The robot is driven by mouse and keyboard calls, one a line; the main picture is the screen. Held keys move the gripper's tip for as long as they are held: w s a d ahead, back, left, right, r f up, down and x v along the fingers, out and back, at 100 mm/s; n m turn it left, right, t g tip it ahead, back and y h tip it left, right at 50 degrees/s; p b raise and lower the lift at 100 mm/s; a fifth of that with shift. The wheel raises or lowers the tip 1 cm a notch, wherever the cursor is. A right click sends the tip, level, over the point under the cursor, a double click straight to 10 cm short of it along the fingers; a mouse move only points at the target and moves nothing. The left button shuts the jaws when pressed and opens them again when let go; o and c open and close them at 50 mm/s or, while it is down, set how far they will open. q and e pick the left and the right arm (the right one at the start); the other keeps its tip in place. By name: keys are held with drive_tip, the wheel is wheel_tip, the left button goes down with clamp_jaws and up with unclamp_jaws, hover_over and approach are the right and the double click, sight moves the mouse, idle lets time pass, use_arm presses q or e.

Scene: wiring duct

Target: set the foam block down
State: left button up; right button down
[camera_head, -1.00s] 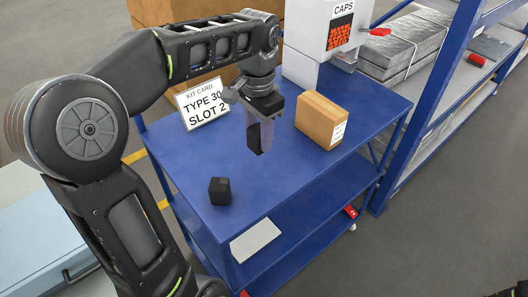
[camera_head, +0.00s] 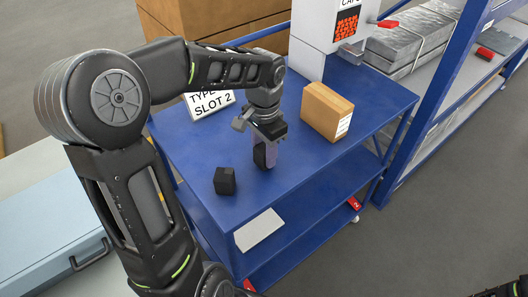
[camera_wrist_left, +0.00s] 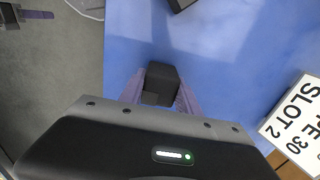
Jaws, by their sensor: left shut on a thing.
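My left gripper (camera_head: 265,154) is shut on a dark block, which I take to be the foam block. The block (camera_wrist_left: 161,82) shows between the two purple fingers in the left wrist view. In the head view the gripper points down over the blue cart top (camera_head: 300,165), with the block low between its fingers. I cannot tell whether the block touches the surface. A second black block (camera_head: 225,181) stands on the cart, left of the gripper and apart from it. Part of a dark thing also shows at the top edge of the left wrist view.
A brown box (camera_head: 327,112) stands right of the gripper. A kit card (camera_head: 210,103) reading SLOT 2 is behind, partly hidden by my arm. A white caps dispenser (camera_head: 325,40) stands at the back. A pale plate (camera_head: 259,230) is at the front.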

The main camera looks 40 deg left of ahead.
sight(264, 148)
use_arm(q)
drive_tip(key=shift+f, duration=0.3)
drive_tip(key=shift+f, duration=0.2)
drive_tip(key=o, duration=1.3)
drive_tip(key=shift+r, duration=0.1)
wheel_tip(264, 148, up, 12)
drive_tip(key=shift+r, duration=0.1)
